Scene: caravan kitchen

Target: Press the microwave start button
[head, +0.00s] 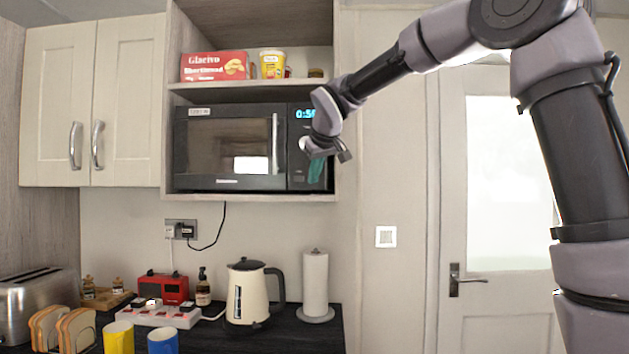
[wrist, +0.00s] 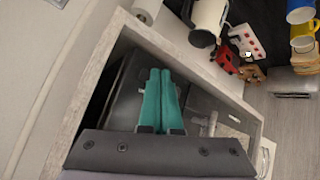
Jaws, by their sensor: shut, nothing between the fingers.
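The black microwave (head: 228,147) sits in a wall cabinet niche, its door shut. Its control panel (head: 295,176) is on the right side, with a lit blue display (head: 304,114) whose first digits read about 0:5; the rest is covered by my arm. My gripper (head: 315,178) is in front of the lower panel, its teal fingers shut and empty. In the wrist view my gripper (wrist: 160,74) has its fingers together, pointing toward the dark microwave front (wrist: 128,88). The start button cannot be made out; my gripper hides part of the panel. Contact with the panel cannot be told.
The niche's wooden frame (wrist: 95,75) runs close beside the fingers. A shelf above holds a red shortbread box (head: 214,66) and a yellow tub (head: 272,64). Below, the counter holds a kettle (head: 248,292), a paper roll (head: 315,284) and a toaster (head: 36,300).

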